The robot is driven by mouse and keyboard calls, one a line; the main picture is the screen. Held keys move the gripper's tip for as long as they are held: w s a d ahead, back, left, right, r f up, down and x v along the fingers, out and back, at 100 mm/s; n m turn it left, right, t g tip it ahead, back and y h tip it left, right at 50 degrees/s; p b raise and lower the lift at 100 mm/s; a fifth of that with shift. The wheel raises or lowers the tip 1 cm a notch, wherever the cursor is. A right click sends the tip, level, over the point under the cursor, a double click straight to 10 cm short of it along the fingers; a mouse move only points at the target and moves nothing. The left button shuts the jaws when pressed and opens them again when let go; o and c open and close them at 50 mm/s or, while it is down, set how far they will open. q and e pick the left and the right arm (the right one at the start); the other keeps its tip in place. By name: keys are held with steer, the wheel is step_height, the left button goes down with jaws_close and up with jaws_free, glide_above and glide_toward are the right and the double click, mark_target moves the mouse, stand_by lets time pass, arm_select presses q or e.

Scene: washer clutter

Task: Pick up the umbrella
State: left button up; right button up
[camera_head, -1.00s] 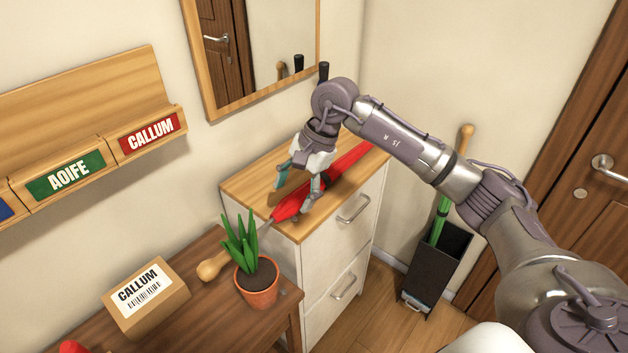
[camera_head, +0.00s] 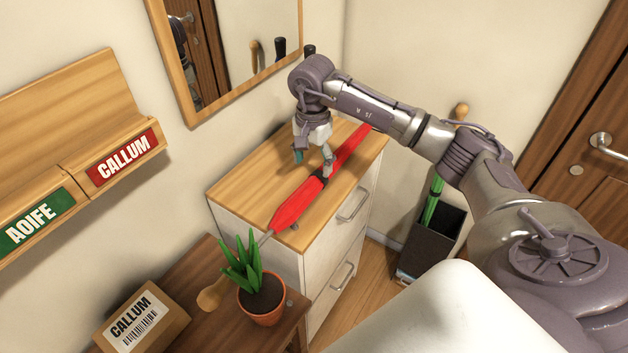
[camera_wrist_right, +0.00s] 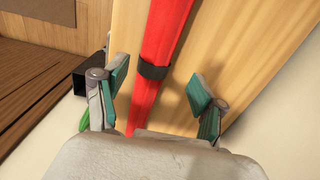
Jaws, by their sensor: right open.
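The red folded umbrella (camera_head: 296,205) lies along the top of the wood-topped white cabinet, with a dark band around its middle. Its shaft and wooden handle (camera_head: 213,296) reach out over the brown table, partly hidden by the plant. My right gripper (camera_head: 312,168) is open above the umbrella, near the dark band. In the right wrist view, the red umbrella (camera_wrist_right: 160,45) and its band (camera_wrist_right: 152,71) lie between the two spread fingers of my gripper (camera_wrist_right: 155,95), with space on both sides. A green umbrella (camera_head: 432,202) stands in the dark stand. My left gripper is not in view.
A potted plant (camera_head: 262,298) and a box labelled CALLUM (camera_head: 140,318) stand on the brown table (camera_head: 200,262). The cabinet top (camera_head: 245,182) is otherwise clear. A mirror (camera_head: 240,45) hangs behind. The dark stand (camera_head: 432,245) is right of the cabinet.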

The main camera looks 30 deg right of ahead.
mark_target(314, 179)
steer(key=f, duration=0.1)
steer(key=f+p, duration=0.2)
steer(key=shift+s, duration=0.25)
step_height(314, 179, down, 3)
steer(key=shift+r+p, duration=0.2)
steer(key=shift+p, duration=0.2)
steer(key=shift+f, duration=0.4)
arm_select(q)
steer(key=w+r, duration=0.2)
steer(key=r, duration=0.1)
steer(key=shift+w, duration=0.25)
arm_select(e)
steer(key=c, duration=1.2)
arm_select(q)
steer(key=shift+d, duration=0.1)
arm_select(e)
steer(key=shift+c, duration=0.2)
